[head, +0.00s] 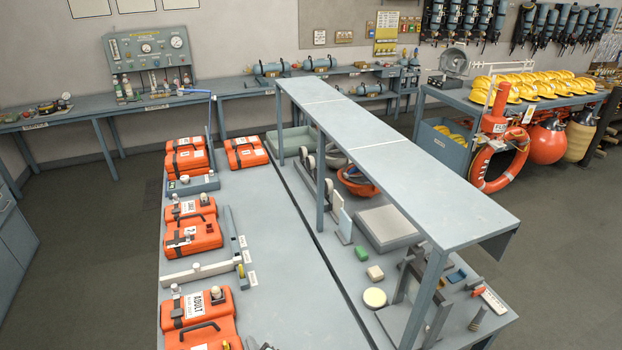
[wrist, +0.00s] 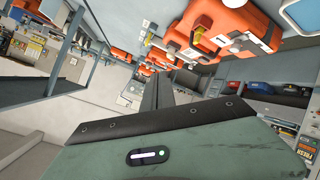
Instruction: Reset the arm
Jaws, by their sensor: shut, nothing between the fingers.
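My gripper (wrist: 166,76) shows in the wrist view. Its two dark fingers lie together beyond the dark plate of the grey-green wrist housing. The fingers are shut with nothing between them. The wrist view is strongly rotated, with orange cases (wrist: 205,38) along its top. My arm is not clearly visible in the head view; only a small dark part shows at the bottom edge, and I cannot tell what it is.
The grey workbench (head: 280,270) holds several orange cases (head: 192,238) on its left side. A raised shelf (head: 385,155) runs along it above small items. Yellow helmets (head: 530,85) and a ring buoy (head: 498,158) stand at right. Floor at left is clear.

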